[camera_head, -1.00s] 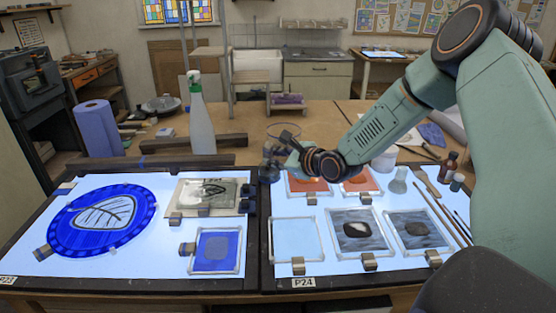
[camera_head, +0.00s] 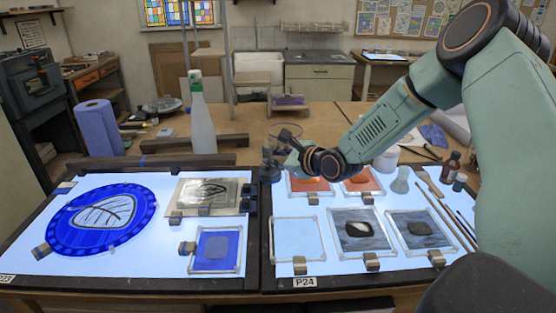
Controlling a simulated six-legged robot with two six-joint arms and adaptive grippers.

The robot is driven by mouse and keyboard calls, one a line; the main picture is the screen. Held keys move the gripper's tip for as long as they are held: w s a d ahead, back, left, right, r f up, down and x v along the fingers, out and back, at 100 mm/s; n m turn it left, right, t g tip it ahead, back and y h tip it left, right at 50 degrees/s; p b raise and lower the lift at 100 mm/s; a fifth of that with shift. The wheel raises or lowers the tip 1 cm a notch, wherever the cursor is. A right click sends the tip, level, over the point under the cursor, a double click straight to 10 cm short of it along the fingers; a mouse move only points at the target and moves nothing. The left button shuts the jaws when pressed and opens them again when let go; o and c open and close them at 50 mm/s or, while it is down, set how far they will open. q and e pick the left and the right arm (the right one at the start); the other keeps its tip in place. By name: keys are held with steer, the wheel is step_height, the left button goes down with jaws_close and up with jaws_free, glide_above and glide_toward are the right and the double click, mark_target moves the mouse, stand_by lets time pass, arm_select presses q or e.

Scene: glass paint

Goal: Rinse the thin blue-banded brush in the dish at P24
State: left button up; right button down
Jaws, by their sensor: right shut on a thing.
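My right arm reaches in from the right over the P24 light table (camera_head: 330,272). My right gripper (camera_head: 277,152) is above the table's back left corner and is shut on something. The thing in its fingers is too small and dark to make out, so I cannot tell whether it is the blue-banded brush. A thin round rim (camera_head: 285,125), perhaps of a clear dish, shows just behind the gripper; its lower part is hidden. Several thin brushes or sticks (camera_head: 440,218) lie along the table's right side. My left gripper is not in view.
Framed glass panes, orange, grey and one pale (camera_head: 297,240), lie on the P24 table with small metal blocks. A small flask (camera_head: 400,181) and brown bottle (camera_head: 450,165) stand at the right. A spray bottle (camera_head: 200,120) stands behind the left light table.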

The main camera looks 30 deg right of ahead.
mark_target(272, 148)
steer(key=shift+s+d+b, duration=0.25)
steer(key=shift+d+b, duration=0.1)
steer(key=shift+d, duration=0.05)
stand_by(0.9)
steer(key=shift+r, duration=0.1)
steer(key=shift+s+a+r+p, duration=0.1)
steer(key=shift+a+r+p, duration=0.15)
steer(key=shift+r+p, duration=0.35)
steer(key=shift+s+a+r+p, duration=0.25)
steer(key=shift+s+r+p, duration=0.45)
steer(key=shift+p, duration=0.3)
steer(key=shift+s+a+r+p, duration=0.15)
steer(key=shift+a+r+p, duration=0.1)
steer(key=shift+r+p, duration=0.25)
steer(key=shift+s+r+p, duration=0.1)
steer(key=shift+r+p, duration=1.4)
steer(key=shift+r, duration=0.65)
